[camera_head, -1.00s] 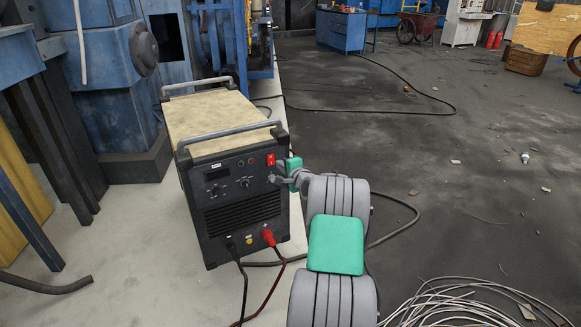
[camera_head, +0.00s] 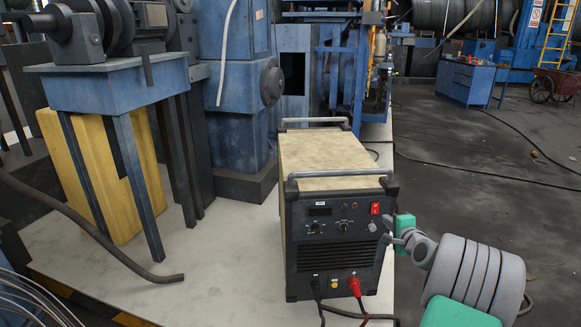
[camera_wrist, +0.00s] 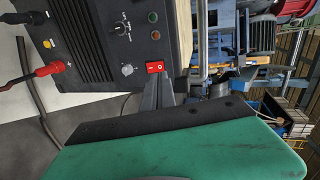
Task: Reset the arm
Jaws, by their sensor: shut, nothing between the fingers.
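My grey and green arm enters at the lower right in the head view. My gripper (camera_head: 386,238) is at the right edge of the front panel of a black welding machine (camera_head: 335,265), just below and right of its red switch (camera_head: 375,208). In the wrist view the fingers (camera_wrist: 158,84) are together and hold nothing. Their tips are close to the red switch (camera_wrist: 155,67); I cannot tell whether they touch it.
The machine stands on a pale floor slab with cables plugged into its lower front. A blue table (camera_head: 120,85) and a yellow block (camera_head: 103,170) are at the left. A thick hose (camera_head: 105,240) curves across the slab. Dark floor at the right is mostly open.

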